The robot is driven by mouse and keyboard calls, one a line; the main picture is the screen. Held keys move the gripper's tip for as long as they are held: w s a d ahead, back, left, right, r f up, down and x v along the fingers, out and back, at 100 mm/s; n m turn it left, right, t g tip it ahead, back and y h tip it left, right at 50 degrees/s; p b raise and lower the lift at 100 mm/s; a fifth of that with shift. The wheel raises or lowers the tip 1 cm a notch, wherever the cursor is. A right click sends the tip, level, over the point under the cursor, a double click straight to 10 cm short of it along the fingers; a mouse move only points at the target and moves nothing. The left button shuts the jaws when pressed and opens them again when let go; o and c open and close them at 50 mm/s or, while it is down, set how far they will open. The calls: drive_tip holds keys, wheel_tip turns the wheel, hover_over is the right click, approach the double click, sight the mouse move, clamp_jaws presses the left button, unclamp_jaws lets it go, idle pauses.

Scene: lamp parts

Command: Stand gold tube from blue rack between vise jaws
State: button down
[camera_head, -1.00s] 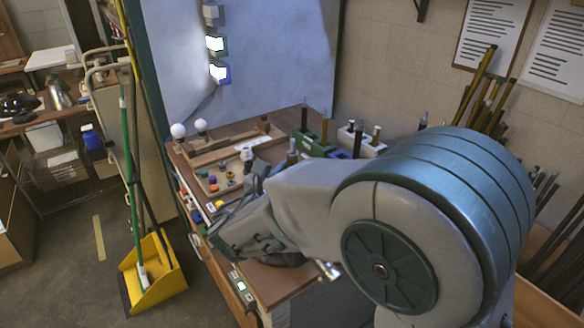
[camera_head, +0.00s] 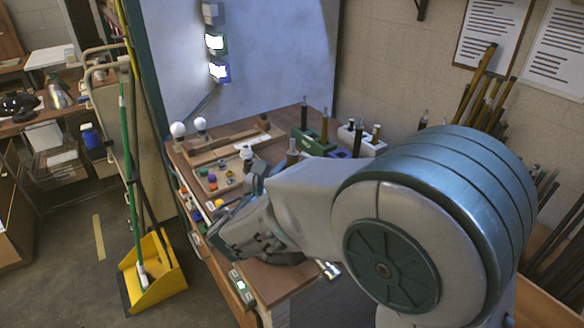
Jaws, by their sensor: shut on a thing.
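My gripper (camera_head: 250,184) is over the near part of the workbench, mostly hidden by my own wrist and forearm. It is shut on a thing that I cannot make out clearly. I cannot make out the vise jaws.
A green rack (camera_head: 313,145) and a white rack (camera_head: 370,147) with upright tubes stand at the back. A wooden tray (camera_head: 207,176) with small coloured parts lies left, near two white bulbs (camera_head: 178,130). A yellow dustpan (camera_head: 155,275) stands on the floor.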

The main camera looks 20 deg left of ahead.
drive_tip(key=shift+f, duration=0.3)
drive_tip(key=c, duration=1.2)
unclamp_jaws()
